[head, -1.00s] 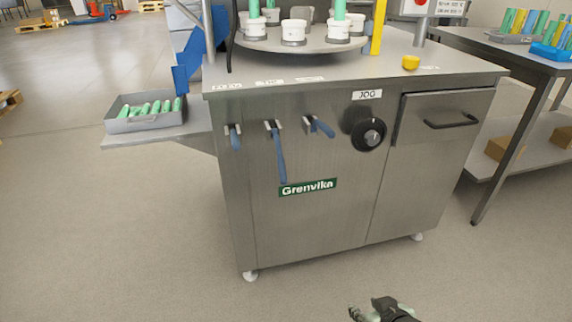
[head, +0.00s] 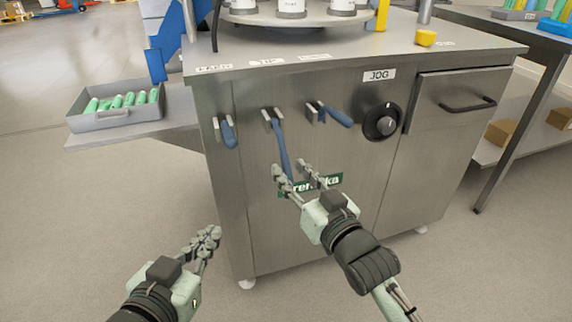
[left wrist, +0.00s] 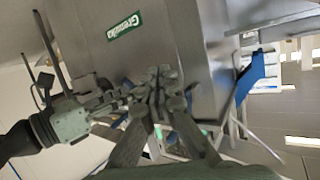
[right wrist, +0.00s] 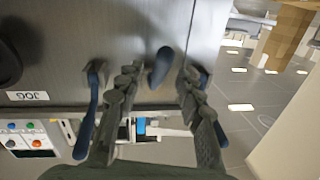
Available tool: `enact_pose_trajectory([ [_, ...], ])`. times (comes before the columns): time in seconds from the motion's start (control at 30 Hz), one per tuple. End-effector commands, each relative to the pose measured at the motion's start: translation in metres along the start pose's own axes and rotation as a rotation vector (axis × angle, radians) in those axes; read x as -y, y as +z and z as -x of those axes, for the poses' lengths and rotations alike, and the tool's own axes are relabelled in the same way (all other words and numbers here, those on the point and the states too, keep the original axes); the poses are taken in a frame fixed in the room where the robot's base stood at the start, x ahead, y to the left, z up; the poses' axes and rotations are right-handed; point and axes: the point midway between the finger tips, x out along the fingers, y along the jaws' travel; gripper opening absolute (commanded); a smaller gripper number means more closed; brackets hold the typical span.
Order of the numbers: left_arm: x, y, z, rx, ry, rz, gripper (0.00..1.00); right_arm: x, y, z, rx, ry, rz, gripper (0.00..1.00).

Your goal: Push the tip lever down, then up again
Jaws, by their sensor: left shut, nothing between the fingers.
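Three blue-handled levers stick out of the front of the steel machine. The middle lever (head: 282,150), under the middle of three labels too small to read surely, has its long handle pointing down. The left lever (head: 227,133) and right lever (head: 337,116) flank it. My right gripper (head: 290,173) is open at the middle lever's lower end. In the right wrist view the middle handle (right wrist: 161,66) shows between its fingers; contact cannot be told. My left gripper (head: 212,234) is shut and empty, low and left, in front of the machine.
A black JOG knob (head: 382,122) sits right of the levers, beside a drawer with a handle (head: 468,105). A side shelf at left holds a grey tray (head: 115,117) of green tubes. Open floor lies in front at left.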

Motion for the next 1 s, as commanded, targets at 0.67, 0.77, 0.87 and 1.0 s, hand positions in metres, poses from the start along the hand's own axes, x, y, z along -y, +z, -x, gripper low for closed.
enact_pose_trajectory([
  [0.67,-0.006,-0.013,-0.001,-0.063,0.012,0.007,0.00,0.000,0.001,-0.032,0.002,0.001,0.000,0.23],
  [0.77,-0.006,-0.013,-0.001,-0.063,0.012,0.007,0.00,0.000,0.001,-0.032,0.002,0.001,0.000,0.11],
  [0.87,-0.006,-0.013,-0.001,-0.063,0.012,0.007,0.00,0.000,0.001,-0.032,0.002,0.001,0.000,0.00],
  [1.0,-0.006,-0.013,-0.001,-0.063,0.012,0.007,0.00,0.000,0.001,-0.032,0.002,0.001,0.000,0.00],
])
